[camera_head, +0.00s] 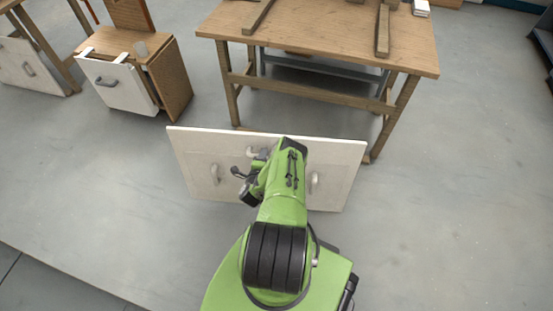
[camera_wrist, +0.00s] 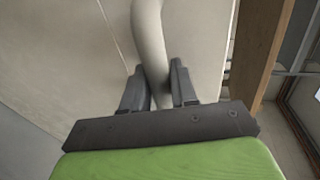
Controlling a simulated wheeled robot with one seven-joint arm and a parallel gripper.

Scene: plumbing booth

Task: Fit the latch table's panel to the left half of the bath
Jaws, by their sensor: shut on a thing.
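A wide white panel (camera_head: 335,180) stands upright in front of my arm in the head view, its top edge a little tilted. My gripper (camera_wrist: 160,88) is shut on a light grey handle (camera_wrist: 150,30) of the panel, seen between the two dark fingers in the wrist view. The panel face (camera_wrist: 75,60) fills much of that view. My arm hides the panel's middle in the head view. I cannot make out the bath.
A wooden table (camera_head: 320,35) with bars on top stands just behind the panel, a leg near its right end. A wooden cabinet (camera_head: 172,78) with a white front (camera_head: 118,84) stands at the back left. Grey floor (camera_head: 450,220) is clear to the right and left.

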